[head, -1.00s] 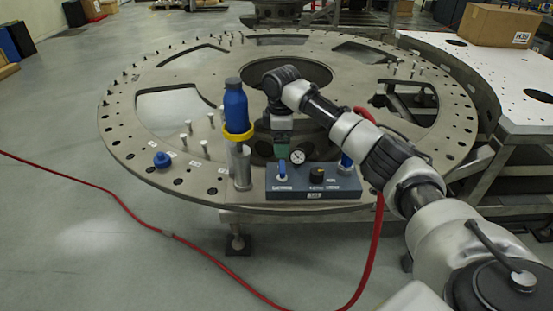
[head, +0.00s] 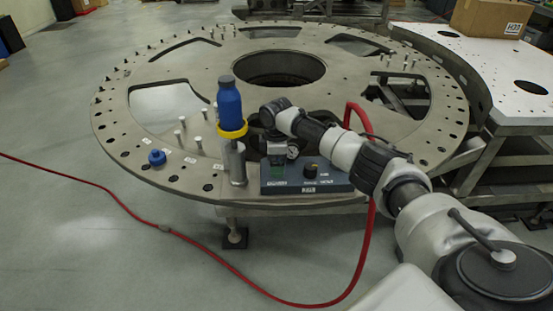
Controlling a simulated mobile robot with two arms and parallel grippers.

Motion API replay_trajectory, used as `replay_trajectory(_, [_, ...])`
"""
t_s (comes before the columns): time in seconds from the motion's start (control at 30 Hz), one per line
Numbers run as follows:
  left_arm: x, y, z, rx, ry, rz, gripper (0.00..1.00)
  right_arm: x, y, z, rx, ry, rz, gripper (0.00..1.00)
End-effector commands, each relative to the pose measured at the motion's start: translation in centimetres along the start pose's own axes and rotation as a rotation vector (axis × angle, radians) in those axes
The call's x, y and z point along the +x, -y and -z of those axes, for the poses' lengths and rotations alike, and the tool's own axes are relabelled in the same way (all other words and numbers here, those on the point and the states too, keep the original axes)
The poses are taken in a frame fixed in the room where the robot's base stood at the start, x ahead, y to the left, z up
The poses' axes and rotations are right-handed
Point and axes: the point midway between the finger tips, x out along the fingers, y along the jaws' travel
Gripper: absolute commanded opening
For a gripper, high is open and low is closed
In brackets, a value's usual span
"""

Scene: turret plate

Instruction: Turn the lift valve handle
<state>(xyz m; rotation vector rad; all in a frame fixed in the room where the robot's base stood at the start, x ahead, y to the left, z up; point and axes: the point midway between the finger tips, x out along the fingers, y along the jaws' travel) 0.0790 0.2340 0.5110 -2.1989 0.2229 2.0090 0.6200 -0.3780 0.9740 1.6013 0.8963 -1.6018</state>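The dark blue-grey valve panel (head: 300,187) sits on the near edge of the turret plate (head: 130,150), with white labels too small to read. A black knob (head: 311,170) and a round gauge (head: 293,152) show on it. My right arm comes in from the right, and its gripper (head: 276,172) points down at the left part of the panel. The gripper covers the spot of the left blue handle, and my arm covers the right end of the panel. I cannot tell whether the fingers touch or hold a handle. My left gripper is out of view.
A blue cylinder (head: 229,105) with a yellow ring stands on a grey post (head: 237,163) just left of the gripper. A red hose (head: 362,255) loops down from the plate. Several pins and a blue cap (head: 157,157) are at left. A cardboard box (head: 490,18) stands back right.

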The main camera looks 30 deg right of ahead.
Motion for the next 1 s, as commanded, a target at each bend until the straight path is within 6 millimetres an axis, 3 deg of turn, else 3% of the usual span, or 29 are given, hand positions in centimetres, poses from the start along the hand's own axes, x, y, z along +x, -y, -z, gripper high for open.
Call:
replay_trajectory(0.17, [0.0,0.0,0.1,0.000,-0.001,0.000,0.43,0.0,0.0,0.0,0.000,0.000,0.000,0.90])
replay_trajectory(0.4, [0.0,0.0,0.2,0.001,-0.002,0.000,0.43,0.0,0.0,0.0,0.000,0.000,0.000,0.53])
replay_trajectory(0.5, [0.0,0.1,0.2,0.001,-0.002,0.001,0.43,0.0,0.0,0.0,0.000,0.000,0.000,0.42])
replay_trajectory(0.77, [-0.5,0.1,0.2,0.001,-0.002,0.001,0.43,-0.2,0.0,0.0,0.032,-0.001,0.001,0.42])
replay_trajectory(1.0, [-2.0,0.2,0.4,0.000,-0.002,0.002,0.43,-0.4,0.0,0.1,0.162,-0.002,0.002,0.42])
